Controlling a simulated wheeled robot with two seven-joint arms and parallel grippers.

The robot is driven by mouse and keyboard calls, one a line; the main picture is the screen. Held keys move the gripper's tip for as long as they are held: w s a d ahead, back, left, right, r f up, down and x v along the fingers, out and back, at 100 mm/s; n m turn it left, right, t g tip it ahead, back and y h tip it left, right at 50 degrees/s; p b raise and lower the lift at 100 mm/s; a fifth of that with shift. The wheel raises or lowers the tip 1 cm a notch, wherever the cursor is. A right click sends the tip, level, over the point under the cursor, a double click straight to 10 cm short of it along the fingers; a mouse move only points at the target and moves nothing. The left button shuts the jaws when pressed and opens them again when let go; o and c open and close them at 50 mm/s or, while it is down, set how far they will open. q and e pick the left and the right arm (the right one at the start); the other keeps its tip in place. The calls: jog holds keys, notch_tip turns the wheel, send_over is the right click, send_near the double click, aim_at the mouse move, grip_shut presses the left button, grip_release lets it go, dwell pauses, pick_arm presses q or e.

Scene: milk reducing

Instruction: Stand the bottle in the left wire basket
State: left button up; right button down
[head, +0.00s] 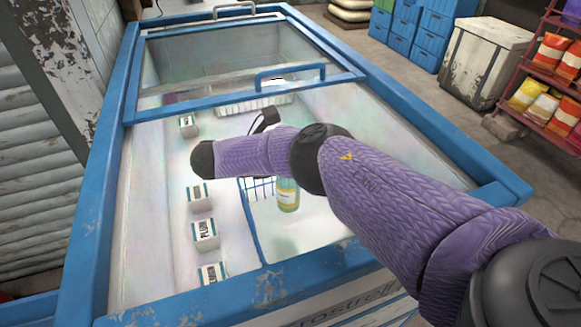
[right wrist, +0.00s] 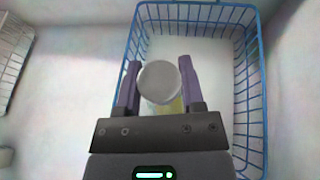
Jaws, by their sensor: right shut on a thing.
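The bottle (head: 288,196) is pale yellow-green and looks upright in the head view, just below my right arm. The right wrist view shows its round white cap (right wrist: 160,82) between the two purple fingers of my right gripper (right wrist: 160,80), which is shut on it. A blue wire basket (right wrist: 250,100) surrounds the bottle in that view; part of its mesh shows in the head view (head: 258,190). I cannot tell whether the bottle touches the basket floor. My right arm hides the gripper and much of the basket in the head view. My left gripper is not in view.
Blue rims of the chest freezer (head: 95,195) surround the work area. A sliding glass lid (head: 235,55) covers its far part. Several small cartons (head: 205,234) stand along the left inside. A white wire basket (right wrist: 14,50) lies left of the blue one in the right wrist view.

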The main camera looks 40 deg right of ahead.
jog(key=shift+f+b, duration=0.75)
jog(key=shift+f, duration=1.25)
jog(key=shift+c, duration=1)
grip_release()
jog(key=shift+w+a+r+p, duration=0.1)
jog(key=shift+a+r+p, duration=0.5)
jog(key=shift+r, duration=0.4)
jog(key=v, duration=1)
jog(key=shift+a, duration=0.35)
